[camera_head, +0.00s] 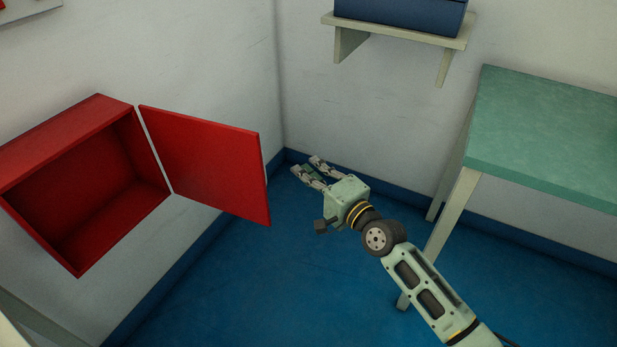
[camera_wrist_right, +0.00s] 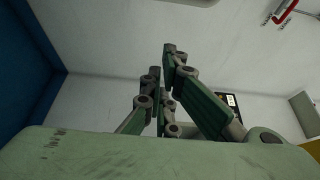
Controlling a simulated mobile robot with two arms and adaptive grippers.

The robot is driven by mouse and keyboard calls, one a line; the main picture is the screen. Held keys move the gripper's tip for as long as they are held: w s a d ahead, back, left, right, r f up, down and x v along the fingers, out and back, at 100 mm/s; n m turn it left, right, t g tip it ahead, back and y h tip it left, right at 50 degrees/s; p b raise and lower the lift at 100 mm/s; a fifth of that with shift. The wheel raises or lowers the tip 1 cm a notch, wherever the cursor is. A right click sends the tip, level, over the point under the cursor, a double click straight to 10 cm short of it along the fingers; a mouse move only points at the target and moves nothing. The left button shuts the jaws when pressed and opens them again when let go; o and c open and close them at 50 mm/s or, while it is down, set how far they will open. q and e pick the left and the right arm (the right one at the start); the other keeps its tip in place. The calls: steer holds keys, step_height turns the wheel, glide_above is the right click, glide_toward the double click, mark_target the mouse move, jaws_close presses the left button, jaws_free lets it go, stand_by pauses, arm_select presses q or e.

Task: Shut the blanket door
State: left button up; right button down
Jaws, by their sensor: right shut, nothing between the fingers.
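The red blanket cabinet (camera_head: 88,108) is on the left wall in the head view. Its inside is visible and looks empty. Its red door (camera_head: 205,165) stands wide open, swung out to the right from the cabinet's right edge. My right gripper (camera_head: 304,165) is shut and empty, just right of the door's free edge in the picture, apart from it. Its fingers also show in the right wrist view (camera_wrist_right: 161,60), pointing up with nothing between them. The door does not show clearly in the wrist view. My left gripper is not in view.
A green-topped table (camera_head: 545,135) stands at the right, close to my right arm. A shelf (camera_head: 400,32) with a dark blue box (camera_head: 400,12) is on the back wall. The blue floor (camera_head: 270,285) below the door is clear.

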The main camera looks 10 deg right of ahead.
arm_select(q)
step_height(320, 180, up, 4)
steer(key=b, duration=0.1)
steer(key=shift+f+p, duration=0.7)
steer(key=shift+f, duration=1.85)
arm_select(e)
steer(key=w+a, duration=0.3)
steer(key=a, duration=0.3)
steer(key=shift+f, duration=0.1)
